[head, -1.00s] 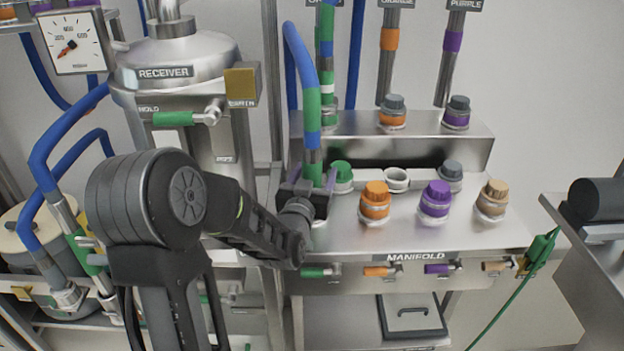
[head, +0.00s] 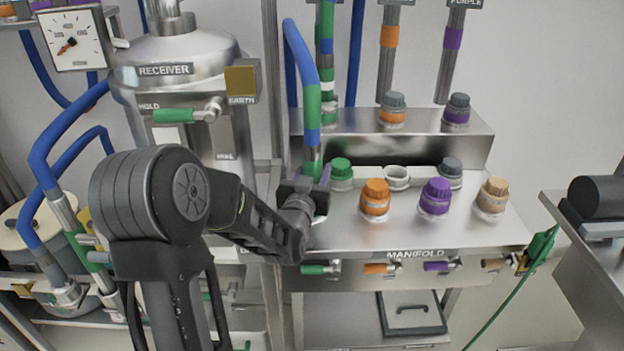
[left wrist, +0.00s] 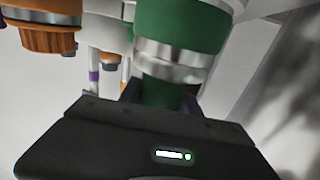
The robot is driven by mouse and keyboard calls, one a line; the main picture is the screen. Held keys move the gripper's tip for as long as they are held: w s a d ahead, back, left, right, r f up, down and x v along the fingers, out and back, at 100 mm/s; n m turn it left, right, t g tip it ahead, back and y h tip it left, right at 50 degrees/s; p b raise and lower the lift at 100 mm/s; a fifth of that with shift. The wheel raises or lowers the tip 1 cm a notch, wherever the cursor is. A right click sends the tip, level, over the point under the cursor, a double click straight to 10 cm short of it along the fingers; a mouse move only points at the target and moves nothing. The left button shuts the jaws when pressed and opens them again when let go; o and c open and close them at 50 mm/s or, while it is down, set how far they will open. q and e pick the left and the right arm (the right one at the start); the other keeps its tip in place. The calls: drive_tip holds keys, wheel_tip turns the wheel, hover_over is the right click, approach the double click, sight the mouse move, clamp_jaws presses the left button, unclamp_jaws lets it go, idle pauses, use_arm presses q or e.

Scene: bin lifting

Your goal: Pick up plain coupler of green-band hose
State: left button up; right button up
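The green-band hose (head: 299,50) is blue and arches over. Its green-banded end hangs down above the left part of the manifold. The coupler at that end (head: 313,154) has a metal part and a green part, and its lower portion is hidden by my gripper. My left gripper (head: 312,182) is at this coupler, with fingers on both sides of it. In the left wrist view a green cylinder with a metal ring (left wrist: 172,60) stands between the dark finger tips (left wrist: 160,97). I cannot see whether the fingers press on it. My right gripper is not in view.
The steel manifold (head: 415,238) carries green (head: 341,172), orange (head: 375,197), purple (head: 436,196) and tan (head: 492,196) caps close by. The receiver tank (head: 180,70) stands left of the hose. A bench with a dark cylinder (head: 598,197) is at the right.

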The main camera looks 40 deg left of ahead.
use_arm(q)
clamp_jaws()
drive_tip(key=shift+r, duration=0.2)
idle(0.3)
drive_tip(key=shift+w+r, duration=0.1)
drive_tip(key=shift+r, duration=0.25)
wheel_tip(320, 180, up, 9)
idle(0.9)
